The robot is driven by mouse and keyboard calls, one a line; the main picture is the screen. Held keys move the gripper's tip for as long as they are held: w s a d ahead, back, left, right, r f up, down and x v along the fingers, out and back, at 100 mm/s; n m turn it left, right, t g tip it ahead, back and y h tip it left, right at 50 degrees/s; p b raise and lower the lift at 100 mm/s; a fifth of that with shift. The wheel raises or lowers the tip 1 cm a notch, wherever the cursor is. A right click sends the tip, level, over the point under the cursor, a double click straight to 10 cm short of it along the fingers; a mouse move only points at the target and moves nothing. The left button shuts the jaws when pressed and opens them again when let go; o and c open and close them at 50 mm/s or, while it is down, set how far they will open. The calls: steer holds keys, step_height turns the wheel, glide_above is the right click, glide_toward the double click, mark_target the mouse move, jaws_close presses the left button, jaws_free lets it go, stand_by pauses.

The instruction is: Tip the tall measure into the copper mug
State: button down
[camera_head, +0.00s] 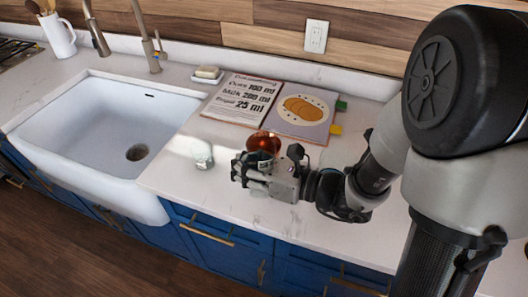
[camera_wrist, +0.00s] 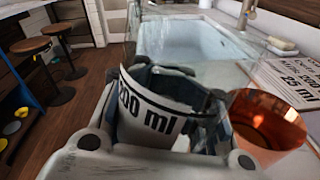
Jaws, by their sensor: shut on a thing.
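My gripper (camera_head: 243,171) is low over the counter, just in front of the copper mug. In the wrist view my gripper (camera_wrist: 172,125) is shut on the tall measure (camera_wrist: 152,108), a clear vessel with a white "200 ml" label. Its clear wall extends beyond the fingers. Its contents and exact tilt cannot be made out, and the head view hides most of it. The copper mug (camera_head: 264,142) stands on the counter behind my gripper, partly covered by it. In the wrist view the mug (camera_wrist: 268,122) is close at the right of the measure, its open top showing.
A small clear object (camera_head: 204,162) shows on the counter left of my gripper. A recipe board (camera_head: 243,98) and a picture book (camera_head: 303,109) lie behind the mug. The white sink (camera_head: 110,122) is at left, with a soap dish (camera_head: 207,76) behind.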

steer(key=n+p, duration=0.1)
steer(key=p, duration=0.3)
steer(key=shift+s+r+t, duration=0.1)
steer(key=shift+r+t, duration=0.1)
steer(key=shift+t, duration=0.1)
steer(key=p, duration=0.2)
steer(key=shift+s+d+n+y+p, duration=0.1)
steer(key=shift+s+n+y+p, duration=0.05)
steer(key=shift+n+y+p, duration=0.2)
steer(key=shift+s+d+f+n+b, duration=0.1)
steer(key=shift+f+n+b, duration=0.35)
steer(key=shift+b, duration=0.5)
